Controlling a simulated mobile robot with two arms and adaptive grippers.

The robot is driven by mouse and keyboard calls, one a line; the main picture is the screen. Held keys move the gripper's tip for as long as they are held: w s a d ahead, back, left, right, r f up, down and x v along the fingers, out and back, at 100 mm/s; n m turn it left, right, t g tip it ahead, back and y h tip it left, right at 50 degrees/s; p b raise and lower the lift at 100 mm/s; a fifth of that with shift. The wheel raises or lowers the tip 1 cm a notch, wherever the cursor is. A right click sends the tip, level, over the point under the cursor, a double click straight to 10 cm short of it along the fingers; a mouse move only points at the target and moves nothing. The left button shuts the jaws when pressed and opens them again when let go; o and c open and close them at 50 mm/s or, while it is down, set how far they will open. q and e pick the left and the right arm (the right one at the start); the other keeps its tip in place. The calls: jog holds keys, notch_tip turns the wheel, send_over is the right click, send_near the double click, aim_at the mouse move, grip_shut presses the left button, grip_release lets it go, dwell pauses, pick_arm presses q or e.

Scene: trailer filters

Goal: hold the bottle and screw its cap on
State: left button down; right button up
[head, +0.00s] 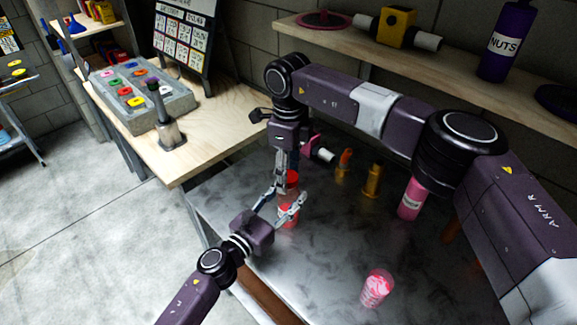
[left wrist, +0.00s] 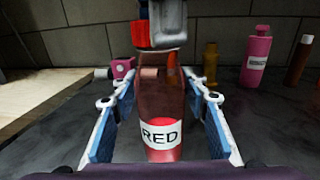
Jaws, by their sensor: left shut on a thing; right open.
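A see-through reddish bottle labelled RED (left wrist: 162,132) stands upright between the fingers of my left gripper (left wrist: 160,118), which is shut on it. In the head view the bottle (head: 288,217) shows partly behind my left gripper (head: 279,207). A red cap (left wrist: 140,36) is at the bottle's top, partly hidden by a grey finger of my right gripper (left wrist: 168,25). I cannot tell whether the cap is seated. My right gripper (head: 284,182) points down over the bottle top in the head view and is open around the cap area.
On the dark metal table stand a pink bottle (head: 411,199), amber bottles (head: 373,181) and a cup with pink-white contents (head: 376,288). A wooden bench (head: 215,120) with a grey tray is left. A shelf (head: 455,75) runs behind.

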jog(key=shift+c, duration=0.7)
jog(key=c, duration=1.1)
jog(key=o, duration=1.4)
notch_tip(320, 180, up, 12)
jog(key=shift+r, duration=0.1)
pick_arm(q)
jog(key=c, duration=1)
grip_release()
jog(key=shift+c, duration=0.2)
